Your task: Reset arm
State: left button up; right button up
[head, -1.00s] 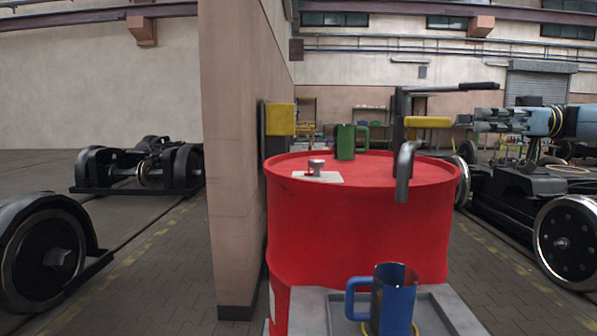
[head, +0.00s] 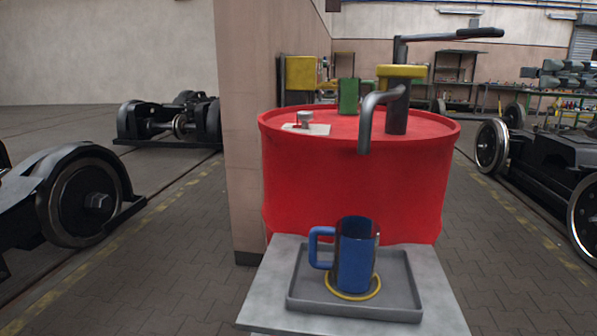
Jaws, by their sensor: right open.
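My right gripper (head: 545,77) shows at the right edge of the head view, its fingers apart and pointing left. It is partly cut off by the edge, holds nothing that I can see, and is clear of the drum and mugs. My left gripper is not in view. A blue mug (head: 354,262) stands upright on a grey tray (head: 298,292), within a yellow ring (head: 341,297). Its handle points left.
A red drum (head: 340,185) stands behind the tray, bearing a hand pump (head: 395,110), a green mug (head: 348,98) and a white plate with a small metal fitting (head: 305,124). A wall pillar (head: 246,150) is at left. Wheeled bogies (head: 90,200) stand on both sides.

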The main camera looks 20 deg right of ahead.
jog(key=w+d+f+m+t+h, duration=0.2)
jog(key=f+m+t+h, duration=0.25)
jog(key=f, duration=0.85)
jog(key=w+d+f+m+t+h, duration=0.25)
jog(key=f+h, duration=0.25)
jog(key=f, duration=0.7)
jog(key=s+a+f+m+g+h, duration=0.2)
jog(key=s+f+m+h, duration=0.15)
jog(key=f, duration=0.95)
jog(key=s+a+f+m+g+h, duration=0.15)
jog(key=s+f+h, duration=0.3)
jog(key=f, duration=0.85)
jog(key=s+a+f+g, duration=0.3)
jog(key=s+a+f, duration=0.4)
jog(key=s+f, duration=0.2)
jog(key=s+a+f+g, duration=0.3)
jog(key=s+a+f, duration=0.3)
jog(key=s+f, duration=0.35)
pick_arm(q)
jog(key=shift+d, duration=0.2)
pick_arm(e)
jog(key=s+a+f+g, duration=0.3)
jog(key=s+a+f, duration=0.1)
jog(key=s+a, duration=0.4)
jog(key=s+a+f+g+y, duration=0.1)
jog(key=s+a+f+g, duration=0.2)
jog(key=s+a, duration=0.6)
jog(key=shift+a+f+n, duration=0.25)
jog(key=shift+f+n, duration=0.15)
jog(key=shift+f, duration=0.05)
